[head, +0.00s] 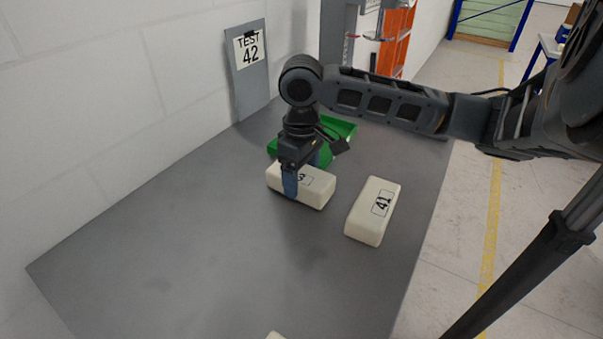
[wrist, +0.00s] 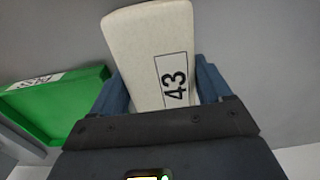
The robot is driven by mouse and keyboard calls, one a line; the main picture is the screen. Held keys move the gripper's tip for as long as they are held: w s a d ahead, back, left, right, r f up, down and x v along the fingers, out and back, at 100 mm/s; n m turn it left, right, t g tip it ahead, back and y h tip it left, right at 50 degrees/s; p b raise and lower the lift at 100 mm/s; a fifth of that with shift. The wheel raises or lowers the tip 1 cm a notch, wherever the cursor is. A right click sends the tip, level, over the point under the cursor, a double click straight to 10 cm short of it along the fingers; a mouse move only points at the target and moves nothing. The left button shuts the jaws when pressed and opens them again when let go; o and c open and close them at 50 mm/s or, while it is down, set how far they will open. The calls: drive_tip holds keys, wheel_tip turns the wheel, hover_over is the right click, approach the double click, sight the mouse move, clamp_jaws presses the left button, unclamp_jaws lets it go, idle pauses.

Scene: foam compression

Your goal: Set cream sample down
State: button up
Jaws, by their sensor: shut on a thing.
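A cream foam block labelled 43 (head: 316,193) is between the fingers of my gripper (head: 303,184), which is shut on it. In the wrist view the block (wrist: 150,50) shows its 43 label facing up, with a blue finger on each side of it. The block looks level and is at or just above the grey table (head: 190,240); I cannot tell whether its underside touches. A second cream block labelled 41 (head: 372,212) lies on the table to the right, apart from the held one.
A green tray (head: 340,130) stands just behind my gripper; it also shows in the wrist view (wrist: 70,105). A grey panel with a "TEST 42" sign (head: 248,65) stands at the wall. Part of another cream piece (head: 275,335) shows at the bottom edge. The table's left front is clear.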

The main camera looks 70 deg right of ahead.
drive_tip(key=shift+f, duration=0.1)
drive_tip(key=o, duration=0.9)
drive_tip(key=shift+o, duration=0.2)
